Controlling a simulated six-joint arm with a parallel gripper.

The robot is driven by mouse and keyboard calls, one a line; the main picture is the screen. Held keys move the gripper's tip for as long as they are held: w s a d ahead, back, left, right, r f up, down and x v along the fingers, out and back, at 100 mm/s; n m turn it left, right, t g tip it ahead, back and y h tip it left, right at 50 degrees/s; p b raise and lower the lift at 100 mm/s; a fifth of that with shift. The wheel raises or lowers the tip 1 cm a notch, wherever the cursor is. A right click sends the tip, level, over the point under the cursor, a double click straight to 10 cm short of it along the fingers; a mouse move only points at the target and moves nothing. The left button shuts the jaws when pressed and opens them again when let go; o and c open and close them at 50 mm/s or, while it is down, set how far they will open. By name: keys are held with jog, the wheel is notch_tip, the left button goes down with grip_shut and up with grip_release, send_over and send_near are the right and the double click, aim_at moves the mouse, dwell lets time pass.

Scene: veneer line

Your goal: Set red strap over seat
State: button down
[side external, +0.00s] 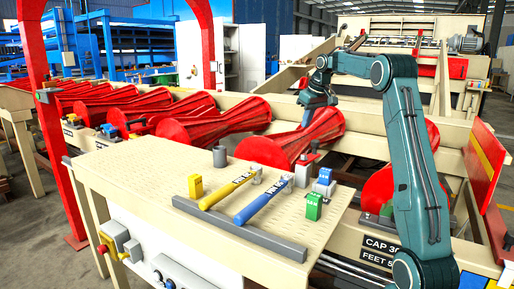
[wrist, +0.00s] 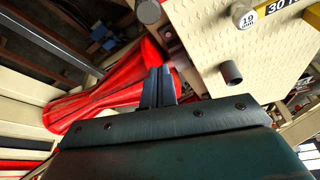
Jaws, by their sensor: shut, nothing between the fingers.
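I cannot pick out a red strap or its seat with certainty. A small red block on a grey base (side external: 305,166) sits at the table's far edge, in front of a red roller; I cannot tell whether it is the strap. My gripper (side external: 307,122) points down above the waisted red rollers, beyond the table. In the wrist view its two dark fingers (wrist: 159,72) are together and empty, in front of a red roller (wrist: 95,103). Part of that roller is hidden behind the gripper.
The perforated beige table (side external: 150,165) holds yellow (side external: 195,187), blue (side external: 324,178) and green (side external: 314,206) blocks, a yellow-handled tool (side external: 228,190), a blue-handled tool (side external: 263,202) and a grey bar (side external: 240,229). A red arch post (side external: 55,150) stands left. The table's left part is clear.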

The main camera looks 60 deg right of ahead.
jog(key=shift+s+a+f, duration=0.1)
jog(key=shift+s+f, duration=0.25)
jog(key=shift+f, duration=0.45)
jog(key=shift+s+a+f, duration=0.15)
jog(key=shift+s+f, duration=0.25)
jog(key=shift+f, duration=0.45)
jog(key=shift+s+a+f, duration=0.1)
jog(key=shift+s+f, duration=0.25)
jog(key=shift+f, duration=0.45)
jog(key=shift+s+m, duration=0.1)
jog(key=shift+m, duration=0.2)
